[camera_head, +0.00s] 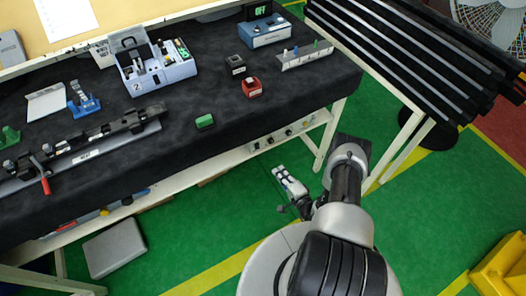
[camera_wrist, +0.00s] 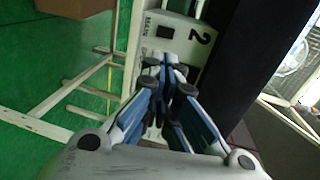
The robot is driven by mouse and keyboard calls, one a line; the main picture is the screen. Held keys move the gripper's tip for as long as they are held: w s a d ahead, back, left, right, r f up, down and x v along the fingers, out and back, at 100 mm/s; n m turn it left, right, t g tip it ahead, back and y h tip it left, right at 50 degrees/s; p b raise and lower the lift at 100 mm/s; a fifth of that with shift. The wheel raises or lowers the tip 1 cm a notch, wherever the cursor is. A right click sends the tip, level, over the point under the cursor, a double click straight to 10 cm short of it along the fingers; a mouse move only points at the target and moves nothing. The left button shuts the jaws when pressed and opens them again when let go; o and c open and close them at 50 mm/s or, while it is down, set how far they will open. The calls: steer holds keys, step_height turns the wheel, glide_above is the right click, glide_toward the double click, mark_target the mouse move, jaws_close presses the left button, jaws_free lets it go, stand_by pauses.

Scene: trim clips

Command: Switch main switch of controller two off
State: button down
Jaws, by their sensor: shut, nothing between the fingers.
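In the wrist view a pale grey panel (camera_wrist: 182,38) carries a black "2", the word "MAIN" and a small dark square part. My gripper (camera_wrist: 165,68) is in front of it with its fingers closed together and empty, hiding the panel's lower part. I cannot tell whether the fingertips touch the panel, nor what position its switch is in. In the head view my gripper (camera_head: 280,172) is low, in front of the table. A narrow pale strip (camera_head: 280,136) with several dark knobs or switches runs under the table's front edge, beyond the gripper.
The black-covered table (camera_head: 190,150) holds an open grey case (camera_head: 160,75) marked "2", a blue box with a lit display (camera_head: 264,28), a red block (camera_head: 251,87) and a green block (camera_head: 204,121). Dark rails (camera_head: 420,60) lie at right. Green floor is open in front.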

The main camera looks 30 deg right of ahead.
steer(key=b, duration=0.4)
glide_toward(257, 146)
steer(key=w+d+f, duration=0.1)
steer(key=w+f, duration=0.1)
steer(key=w, duration=0.3)
steer(key=shift+w+f, duration=0.1)
steer(key=shift+w, duration=0.7)
